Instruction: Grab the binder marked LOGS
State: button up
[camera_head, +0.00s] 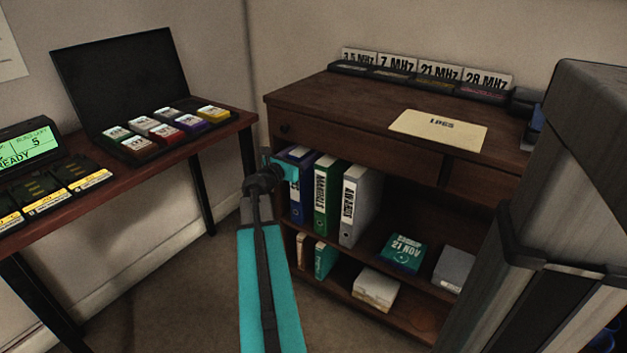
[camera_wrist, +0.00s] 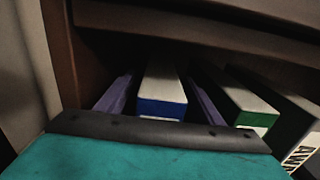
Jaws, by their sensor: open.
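A blue binder (camera_head: 297,208) stands upright at the left end of the cabinet's upper open shelf. Its white spine label is mostly covered by my arm, so I cannot read the whole word. My gripper (camera_head: 300,160) is at the top of this binder. In the wrist view, its two purple fingers (camera_wrist: 160,85) are open on either side of the blue binder (camera_wrist: 162,108), with a gap visible around its top. A green binder (camera_head: 325,197) and a grey-white binder (camera_head: 358,203) stand to its right; the green one (camera_wrist: 250,105) is just beyond the right finger.
The cabinet (camera_head: 340,110) has a drawer front above the shelf, close over my gripper. A manila sheet (camera_head: 438,130) with small lettering lies on top. Boxes sit on the shelves to the right. A desk (camera_head: 190,150) with coloured modules stands left.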

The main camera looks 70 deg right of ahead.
jog(key=b+x, duration=0.1)
jog(key=x, duration=0.2)
jog(key=shift+c, duration=0.2)
dwell(0.4)
grip_shut()
